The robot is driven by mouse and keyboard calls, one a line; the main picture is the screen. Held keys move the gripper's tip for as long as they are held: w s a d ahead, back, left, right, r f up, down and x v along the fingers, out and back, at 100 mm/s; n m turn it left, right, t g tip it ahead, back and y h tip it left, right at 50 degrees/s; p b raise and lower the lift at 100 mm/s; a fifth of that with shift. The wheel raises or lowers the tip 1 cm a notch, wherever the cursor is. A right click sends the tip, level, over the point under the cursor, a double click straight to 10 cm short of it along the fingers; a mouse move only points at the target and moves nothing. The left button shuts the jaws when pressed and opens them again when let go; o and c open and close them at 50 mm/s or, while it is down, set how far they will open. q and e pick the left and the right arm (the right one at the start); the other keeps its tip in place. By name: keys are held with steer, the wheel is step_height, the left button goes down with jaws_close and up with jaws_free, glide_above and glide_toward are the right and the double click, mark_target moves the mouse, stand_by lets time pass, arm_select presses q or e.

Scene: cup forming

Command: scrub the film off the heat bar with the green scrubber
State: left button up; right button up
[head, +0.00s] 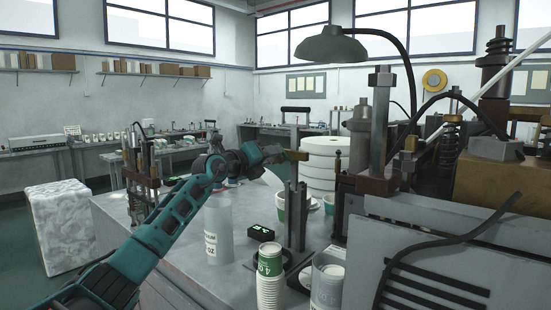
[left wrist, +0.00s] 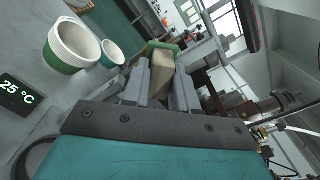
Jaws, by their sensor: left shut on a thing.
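My left gripper (head: 285,157) is at the end of the teal arm, reaching over the bench left of the press. In the left wrist view its two fingers (left wrist: 165,85) are shut on the beige block of the scrubber (left wrist: 161,70). The scrubber's green pad (left wrist: 164,46) shows beyond the fingertips. In the head view a small brown block shows at the gripper, and no green pad can be made out. A copper-brown block (head: 377,184) at the foot of the press column looks like the heat bar; any film on it cannot be made out. My right gripper is not in view.
Paper cups (head: 328,204) stand behind a dark upright post (head: 296,215). A temperature display (head: 262,232) reads 25 °C in the left wrist view (left wrist: 18,95). A labelled bottle (head: 218,230), a cup stack (head: 270,275) and a clear container (head: 327,280) stand nearer. White rolls (head: 322,160) stand behind.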

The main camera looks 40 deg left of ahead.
arm_select(q)
steer(key=shift+a, duration=0.55)
steer(key=shift+d+p, duration=0.5)
steer(key=shift+p, duration=0.05)
steer(key=shift+d+f, duration=0.1)
steer(key=shift+d, duration=0.8)
steer(key=shift+s+d, duration=0.15)
steer(key=shift+d, duration=1.15)
steer(key=shift+s+d, duration=0.1)
steer(key=shift+d, duration=1.2)
steer(key=shift+w+a, duration=0.15)
steer(key=shift+a, duration=1.85)
steer(key=shift+w+a+b, duration=0.15)
steer(key=shift+a+b, duration=0.2)
steer(key=shift+a, duration=1.7)
